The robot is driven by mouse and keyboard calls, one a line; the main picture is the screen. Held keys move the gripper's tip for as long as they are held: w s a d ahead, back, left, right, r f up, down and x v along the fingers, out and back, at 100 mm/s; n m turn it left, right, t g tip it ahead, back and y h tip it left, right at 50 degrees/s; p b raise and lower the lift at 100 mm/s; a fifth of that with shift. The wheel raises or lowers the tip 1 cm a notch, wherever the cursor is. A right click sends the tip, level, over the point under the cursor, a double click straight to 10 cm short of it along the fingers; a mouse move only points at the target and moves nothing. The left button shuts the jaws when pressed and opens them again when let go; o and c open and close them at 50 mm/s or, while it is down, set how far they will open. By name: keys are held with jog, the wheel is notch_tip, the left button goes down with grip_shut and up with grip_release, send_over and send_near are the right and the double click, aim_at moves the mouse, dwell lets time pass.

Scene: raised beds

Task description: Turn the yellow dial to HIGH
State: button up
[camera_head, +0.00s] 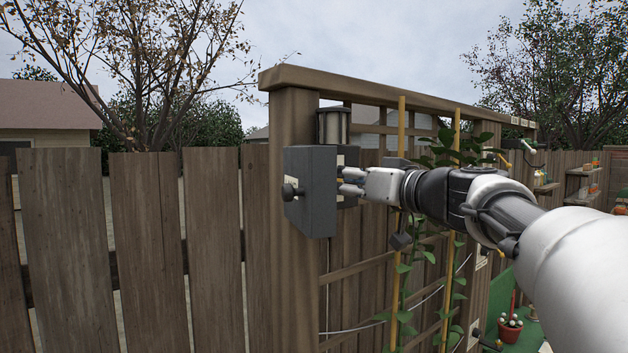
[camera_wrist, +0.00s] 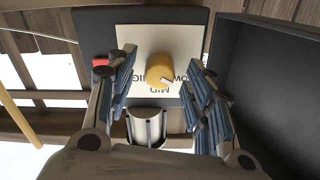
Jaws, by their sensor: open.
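The yellow dial (camera_wrist: 160,70) sits on a cream label plate (camera_wrist: 133,38) on a dark panel (camera_wrist: 95,22) in the wrist view. The lettering looks upside down, with MID below the dial and the other words partly covered. A pale mark on the dial points to the lower right, on the side where LOW seems to be printed. My gripper (camera_wrist: 158,68) is open, with its blue-padded fingers on either side of the dial. I cannot tell whether they touch it. In the head view my gripper (camera_head: 350,180) is beside the grey box, and the dial is hidden.
The grey box (camera_head: 318,205) with a black knob (camera_head: 291,191) stands close left of my gripper. A lantern (camera_head: 333,126) is mounted just above. Climbing plants (camera_head: 402,290) on yellow canes and the trellis are under my arm. A red part (camera_wrist: 100,62) shows beside the plate.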

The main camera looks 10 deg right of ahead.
jog(key=shift+c, duration=0.6)
jog(key=c, duration=0.9)
jog(key=shift+c, duration=0.2)
